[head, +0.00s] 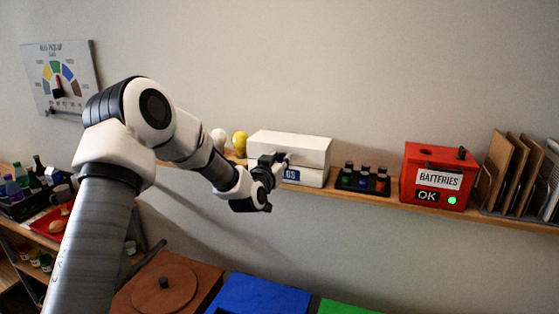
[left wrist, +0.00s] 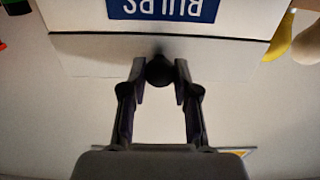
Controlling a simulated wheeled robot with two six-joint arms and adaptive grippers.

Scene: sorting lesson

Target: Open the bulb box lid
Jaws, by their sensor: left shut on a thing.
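The white bulb box (head: 314,177) stands on the wall shelf, with a blue label on its front, partly hidden by my gripper. Its white lid (head: 300,147) lies over the top; a dark seam runs between lid and box in the left wrist view. The lid looks shut or nearly so. My left gripper (head: 281,158) is at the front of the lid. In the left wrist view, its two fingers are closed around a round black knob (left wrist: 160,70) on the lid's front edge. The right gripper is not in view.
The wall above the box is bare.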

